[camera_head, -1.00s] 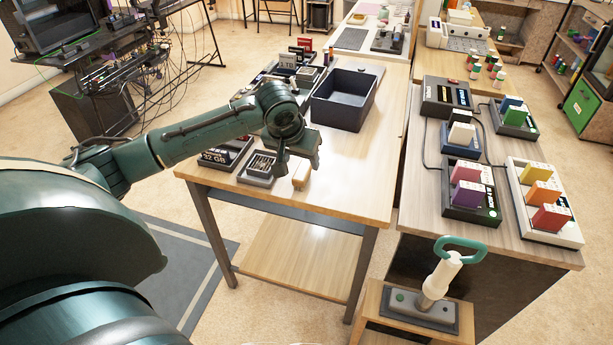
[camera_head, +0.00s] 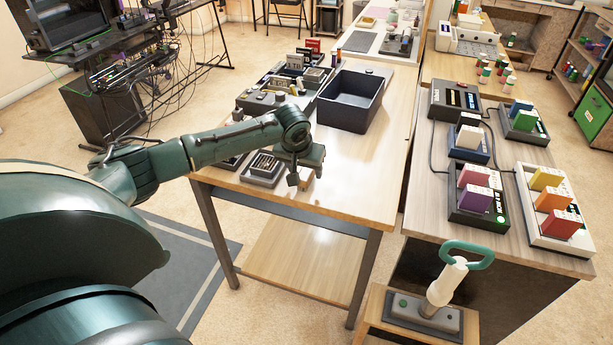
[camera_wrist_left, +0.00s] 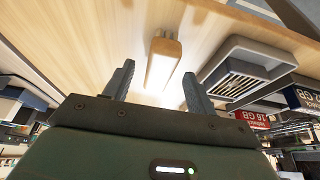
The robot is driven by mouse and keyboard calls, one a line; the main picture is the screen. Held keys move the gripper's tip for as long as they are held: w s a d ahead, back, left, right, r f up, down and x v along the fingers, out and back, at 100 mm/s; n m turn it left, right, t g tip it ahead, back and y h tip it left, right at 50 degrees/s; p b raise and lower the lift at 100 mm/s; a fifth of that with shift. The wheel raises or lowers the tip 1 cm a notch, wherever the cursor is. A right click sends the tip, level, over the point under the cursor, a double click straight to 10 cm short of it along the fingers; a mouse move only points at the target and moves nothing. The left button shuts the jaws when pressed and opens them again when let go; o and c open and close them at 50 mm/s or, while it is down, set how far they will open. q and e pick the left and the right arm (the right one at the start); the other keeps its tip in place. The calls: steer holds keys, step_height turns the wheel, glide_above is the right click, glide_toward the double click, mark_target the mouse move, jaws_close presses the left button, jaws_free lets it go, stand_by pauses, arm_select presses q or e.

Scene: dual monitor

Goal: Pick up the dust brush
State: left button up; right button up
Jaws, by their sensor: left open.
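The dust brush looks like a small wooden block with a pale strip. In the left wrist view the dust brush (camera_wrist_left: 164,50) lies on the wooden table, ahead of and between the two fingertips. In the head view it is mostly hidden behind my left gripper (camera_head: 304,175), with a light part showing near the table's front edge. My left gripper is open and points down over the brush; the left wrist view shows its spread fingers (camera_wrist_left: 159,75) with nothing clearly held between them. I cannot tell the exact height above the brush. My right gripper is not in view.
A grey slotted tray (camera_head: 263,168) sits just left of the brush, and shows in the wrist view (camera_wrist_left: 240,70). A dark open bin (camera_head: 349,98) stands behind. The wooden table (camera_head: 365,185) is clear to the right. A side bench (camera_head: 420,200) holds coloured blocks.

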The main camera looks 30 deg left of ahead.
mark_target(306, 171)
arm_select(q)
steer(key=shift+x, duration=1.2)
steer(key=c, duration=1.2)
steer(key=shift+o, duration=0.2)
step_height(306, 171, up, 10)
steer(key=shift+r+p, duration=0.1)
steer(key=shift+p, duration=0.3)
